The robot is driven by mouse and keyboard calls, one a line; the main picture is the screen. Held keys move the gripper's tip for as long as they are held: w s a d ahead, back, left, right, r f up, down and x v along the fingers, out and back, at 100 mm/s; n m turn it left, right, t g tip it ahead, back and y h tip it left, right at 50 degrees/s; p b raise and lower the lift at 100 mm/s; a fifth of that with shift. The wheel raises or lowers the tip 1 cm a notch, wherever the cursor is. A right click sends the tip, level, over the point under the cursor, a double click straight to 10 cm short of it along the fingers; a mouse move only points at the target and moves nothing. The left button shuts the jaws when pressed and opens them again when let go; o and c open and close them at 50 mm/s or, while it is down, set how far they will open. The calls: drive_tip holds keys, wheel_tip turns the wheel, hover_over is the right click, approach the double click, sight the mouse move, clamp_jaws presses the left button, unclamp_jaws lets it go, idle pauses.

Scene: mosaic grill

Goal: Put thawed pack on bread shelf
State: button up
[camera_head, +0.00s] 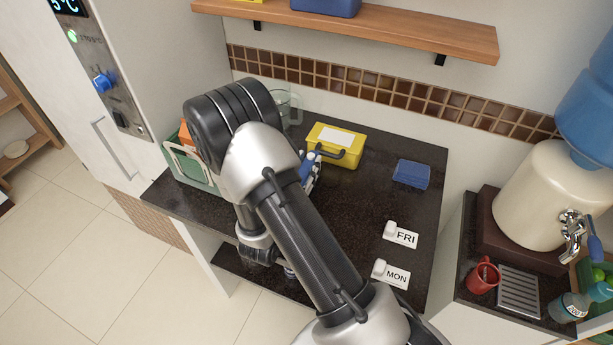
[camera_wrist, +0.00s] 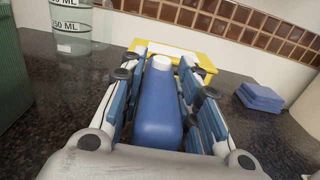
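My gripper (camera_wrist: 162,70) is over the dark counter in front of the yellow box. In the wrist view its blue-padded fingers close in on both sides of a smooth blue bottle-shaped pack (camera_wrist: 156,110) with a pale end. The pack lies along the fingers and seems held between them. In the head view my arm hides most of it. A wooden wall shelf (camera_head: 400,34) is above the counter. I cannot tell whether it is the bread shelf.
A glass measuring jug (camera_head: 290,108) and green crate (camera_head: 193,168) are at the left. A water dispenser (camera_head: 545,195) stands further right.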

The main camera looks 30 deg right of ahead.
clamp_jaws()
drive_tip(key=shift+r, duration=0.1)
